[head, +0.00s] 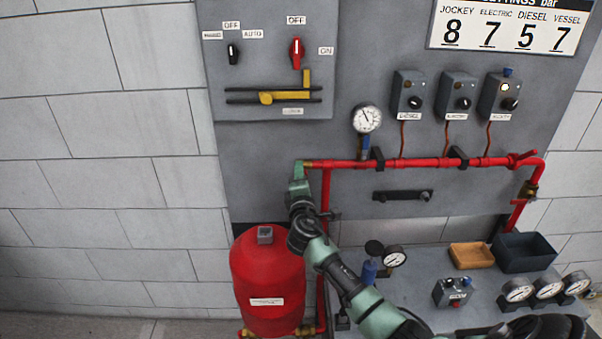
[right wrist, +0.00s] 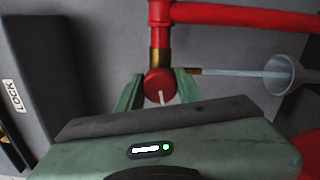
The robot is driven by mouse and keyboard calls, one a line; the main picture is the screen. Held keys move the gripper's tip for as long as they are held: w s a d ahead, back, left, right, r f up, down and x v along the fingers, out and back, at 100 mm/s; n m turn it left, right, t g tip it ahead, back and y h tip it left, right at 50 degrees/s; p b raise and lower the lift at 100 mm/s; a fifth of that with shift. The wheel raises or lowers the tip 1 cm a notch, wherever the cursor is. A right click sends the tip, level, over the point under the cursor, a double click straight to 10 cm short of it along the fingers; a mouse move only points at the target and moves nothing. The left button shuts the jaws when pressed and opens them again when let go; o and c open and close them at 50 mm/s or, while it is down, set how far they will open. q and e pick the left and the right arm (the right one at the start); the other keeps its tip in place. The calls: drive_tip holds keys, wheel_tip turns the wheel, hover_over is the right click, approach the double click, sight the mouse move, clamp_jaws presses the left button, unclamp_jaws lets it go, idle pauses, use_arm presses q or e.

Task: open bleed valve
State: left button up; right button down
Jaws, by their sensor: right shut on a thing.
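The bleed valve's round red knob (right wrist: 158,84), with a white pointer mark, sits on a brass fitting (right wrist: 161,60) at the end of the red pipe (right wrist: 160,25) in the right wrist view. My right gripper (right wrist: 157,92) is shut on this knob, one green finger on each side. A pale streak (right wrist: 238,73), which looks like water, runs from a small brass outlet (right wrist: 193,71) to a pale funnel (right wrist: 284,75). In the head view my right gripper (head: 299,168) is at the left end of the horizontal red pipe (head: 350,163); the knob is hidden there. My left gripper is out of view.
A gauge (head: 367,118) rises from the pipe. A panel with a red switch (head: 296,53) and yellow handle (head: 270,98) is above. The bench at right holds gauges, an orange tray (head: 471,256) and a dark bin (head: 524,252).

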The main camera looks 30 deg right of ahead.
drive_tip(key=n+p, duration=0.2)
drive_tip(key=n, duration=0.3)
drive_tip(key=shift+r+n, duration=0.1)
drive_tip(key=shift+n, duration=0.2)
drive_tip(key=shift+n+p, duration=1.2)
drive_tip(key=shift+n, duration=0.9)
drive_tip(key=c, duration=0.9)
unclamp_jaws()
drive_tip(key=shift+c, duration=0.2)
drive_tip(key=b+v, duration=0.1)
drive_tip(key=v, duration=0.7)
